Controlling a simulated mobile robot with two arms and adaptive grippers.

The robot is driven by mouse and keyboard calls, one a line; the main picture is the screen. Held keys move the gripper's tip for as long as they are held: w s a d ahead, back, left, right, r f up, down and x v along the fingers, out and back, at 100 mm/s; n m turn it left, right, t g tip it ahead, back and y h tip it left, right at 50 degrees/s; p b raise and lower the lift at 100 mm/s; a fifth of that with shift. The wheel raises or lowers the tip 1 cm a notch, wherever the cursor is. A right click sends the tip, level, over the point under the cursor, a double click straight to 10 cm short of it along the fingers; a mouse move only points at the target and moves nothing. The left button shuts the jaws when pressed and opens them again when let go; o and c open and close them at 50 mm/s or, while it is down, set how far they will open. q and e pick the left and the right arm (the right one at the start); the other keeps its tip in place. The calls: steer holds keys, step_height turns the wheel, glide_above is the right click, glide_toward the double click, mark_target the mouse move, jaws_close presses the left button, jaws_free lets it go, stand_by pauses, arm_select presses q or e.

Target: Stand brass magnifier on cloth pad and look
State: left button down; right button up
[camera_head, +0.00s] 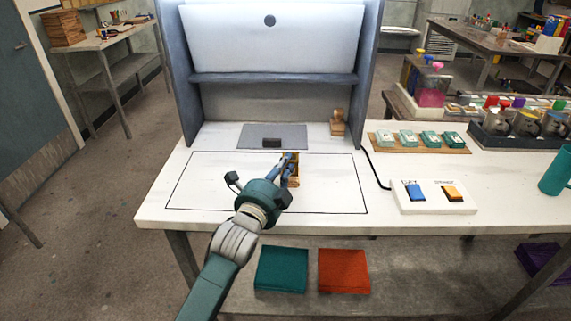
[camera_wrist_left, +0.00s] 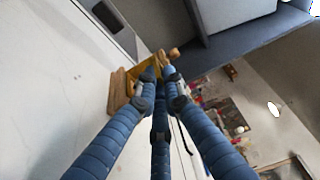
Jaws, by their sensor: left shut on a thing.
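My left gripper (camera_head: 290,170) is shut on a brass-yellow piece with a wooden-looking base, which I take for the brass magnifier (camera_head: 293,182). It is over the outlined area of the white table. In the left wrist view the magnifier (camera_wrist_left: 118,92) shows between and behind the blue fingers (camera_wrist_left: 160,80), which hide part of it. I cannot tell whether its base touches the table. A flat grey pad (camera_head: 290,132), likely the cloth pad, lies behind it. A small dark block (camera_head: 271,142) is on this pad. My right gripper is not in view.
A tan wooden-looking piece (camera_head: 338,122) stands right of the pad, near the booth's side wall (camera_head: 366,70). A white two-button box (camera_head: 432,197) with a cable is at the right. Behind it is a board with several small green-grey pieces (camera_head: 407,138). The outlined area's left is clear.

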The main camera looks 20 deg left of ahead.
arm_select(q)
steer(key=c, duration=1.9)
jaws_free()
steer(key=shift+f, duration=0.15)
steer(key=shift+o, duration=0.2)
steer(key=shift+s+r, duration=0.2)
steer(key=shift+s, duration=0.1)
steer(key=s+p, duration=0.1)
steer(key=s, duration=0.2)
steer(key=s+p, duration=0.1)
steer(key=s, duration=0.3)
steer(key=s+p, duration=0.1)
steer(key=s, duration=0.2)
steer(key=shift+s+a+f+p, duration=0.1)
steer(key=shift+s+a+p, duration=0.2)
steer(key=shift+a+p, duration=0.05)
steer(key=shift+s, duration=0.4)
